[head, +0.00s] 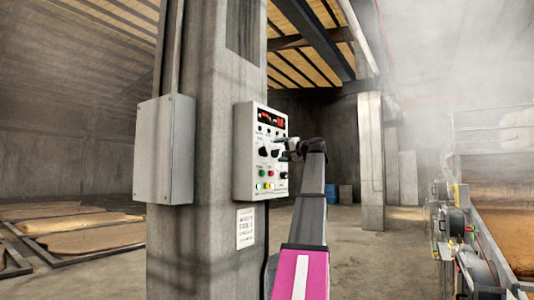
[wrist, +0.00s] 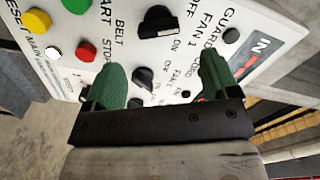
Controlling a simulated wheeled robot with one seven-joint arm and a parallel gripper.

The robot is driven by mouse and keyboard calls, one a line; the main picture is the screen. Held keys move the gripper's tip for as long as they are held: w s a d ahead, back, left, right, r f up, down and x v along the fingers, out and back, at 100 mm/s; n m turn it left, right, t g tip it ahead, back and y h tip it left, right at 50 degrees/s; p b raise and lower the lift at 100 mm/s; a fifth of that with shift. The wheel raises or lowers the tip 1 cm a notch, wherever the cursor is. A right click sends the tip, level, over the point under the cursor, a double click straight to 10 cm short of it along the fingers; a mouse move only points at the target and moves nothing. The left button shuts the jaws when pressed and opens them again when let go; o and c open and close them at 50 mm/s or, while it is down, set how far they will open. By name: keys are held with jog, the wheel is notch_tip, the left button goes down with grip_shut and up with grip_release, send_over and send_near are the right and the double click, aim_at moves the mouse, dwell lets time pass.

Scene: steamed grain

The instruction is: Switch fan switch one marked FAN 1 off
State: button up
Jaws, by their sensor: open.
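The FAN 1 switch is a black rotary knob (wrist: 158,22) at the top of the wrist view, with OFF and ON printed beside it. It has a pale mark, but I cannot tell firmly which position it points to. A second black knob (wrist: 143,77), by the FAN 2 label, appears between my fingers in the picture. My gripper (wrist: 163,66) has green fingers, spread apart with nothing held. In the head view my gripper (head: 288,147) is at the right side of the control panel (head: 243,140), hiding part of its face. Contact with the panel cannot be told.
Green (wrist: 117,10) and red (wrist: 85,50) buttons and a yellow one (wrist: 37,20) sit on the same panel. The panel is mounted on a concrete column (head: 215,90) beside a grey box (head: 165,150). Machinery (head: 460,225) stands at right.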

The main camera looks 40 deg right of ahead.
aim_at(264, 152)
jog(key=x, duration=0.7)
jog(key=shift+w, duration=0.2)
jog(key=c, duration=0.9)
